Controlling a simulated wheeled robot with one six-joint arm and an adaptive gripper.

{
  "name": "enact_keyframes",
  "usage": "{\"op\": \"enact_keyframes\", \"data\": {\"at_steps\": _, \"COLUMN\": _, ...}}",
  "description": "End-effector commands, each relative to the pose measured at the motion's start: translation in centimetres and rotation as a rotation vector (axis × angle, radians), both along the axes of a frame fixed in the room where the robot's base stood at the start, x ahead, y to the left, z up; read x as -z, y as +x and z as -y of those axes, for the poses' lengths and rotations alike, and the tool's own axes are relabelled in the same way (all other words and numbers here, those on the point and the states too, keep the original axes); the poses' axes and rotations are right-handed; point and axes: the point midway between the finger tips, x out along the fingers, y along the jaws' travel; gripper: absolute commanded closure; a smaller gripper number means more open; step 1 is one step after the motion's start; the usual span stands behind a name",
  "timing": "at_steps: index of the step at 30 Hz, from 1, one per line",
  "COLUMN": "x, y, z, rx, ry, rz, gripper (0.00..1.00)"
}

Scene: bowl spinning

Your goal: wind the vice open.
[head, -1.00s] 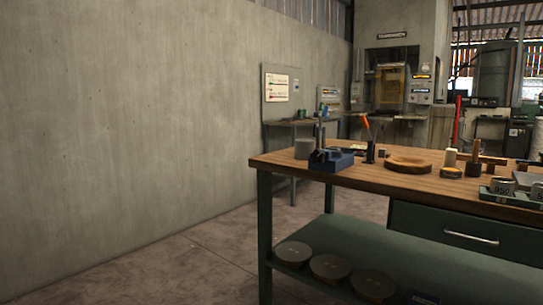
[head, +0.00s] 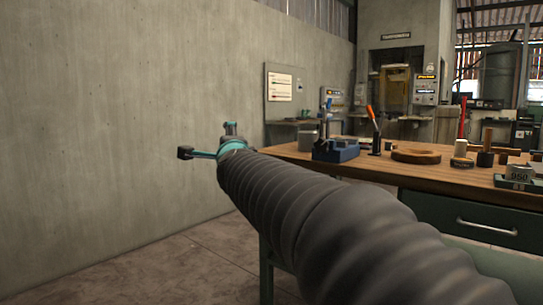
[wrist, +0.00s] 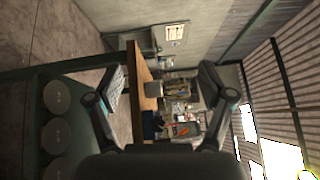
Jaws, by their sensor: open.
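The blue vice (head: 336,150) stands near the left end of the wooden workbench (head: 380,172) in the head view, with an upright dark part on its left side. Its handle is too small to make out clearly. In the wrist view, which is turned sideways, the dark blue vice (wrist: 151,122) shows small between my fingers, partly hidden by the gripper body. My gripper (wrist: 162,68) is open and empty. In the head view my gripper (head: 208,141) is left of the bench in front of the wall, apart from the vice.
A round wooden piece (head: 416,156), an orange-handled tool (head: 374,130) and several small items stand right of the vice. Round discs (wrist: 57,97) lie on the bench's lower shelf. The concrete wall (head: 110,100) fills the left side; the floor before it is clear.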

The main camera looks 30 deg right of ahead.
Motion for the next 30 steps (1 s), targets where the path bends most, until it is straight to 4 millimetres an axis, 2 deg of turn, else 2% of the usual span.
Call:
{"op": "enact_keyframes", "data": {"at_steps": 1, "x": -0.4, "y": 1.8, "z": 2.8, "rx": 0.089, "ry": 0.135, "rz": 0.093, "gripper": 0.20}}
{"op": "enact_keyframes", "data": {"at_steps": 3, "x": -1.4, "y": 3.2, "z": 6.7, "rx": 0.211, "ry": 0.330, "rz": 0.231, "gripper": 0.20}}
{"op": "enact_keyframes", "data": {"at_steps": 6, "x": -1.3, "y": 4.1, "z": 12.0, "rx": 0.382, "ry": 0.582, "rz": 0.424, "gripper": 0.20}}
{"op": "enact_keyframes", "data": {"at_steps": 9, "x": 0.0, "y": 4.2, "z": 16.2, "rx": 0.531, "ry": 0.785, "rz": 0.591, "gripper": 0.20}}
{"op": "enact_keyframes", "data": {"at_steps": 12, "x": 1.7, "y": 3.9, "z": 19.0, "rx": 0.646, "ry": 0.928, "rz": 0.718, "gripper": 0.20}}
{"op": "enact_keyframes", "data": {"at_steps": 18, "x": 3.8, "y": 3.4, "z": 21.3, "rx": 0.762, "ry": 1.058, "rz": 0.842, "gripper": 0.20}}
{"op": "enact_keyframes", "data": {"at_steps": 23, "x": 3.8, "y": 3.8, "z": 22.7, "rx": 0.774, "ry": 1.069, "rz": 0.855, "gripper": 0.20}}
{"op": "enact_keyframes", "data": {"at_steps": 30, "x": 3.8, "y": 5.3, "z": 26.6, "rx": 0.774, "ry": 1.067, "rz": 0.855, "gripper": 0.20}}
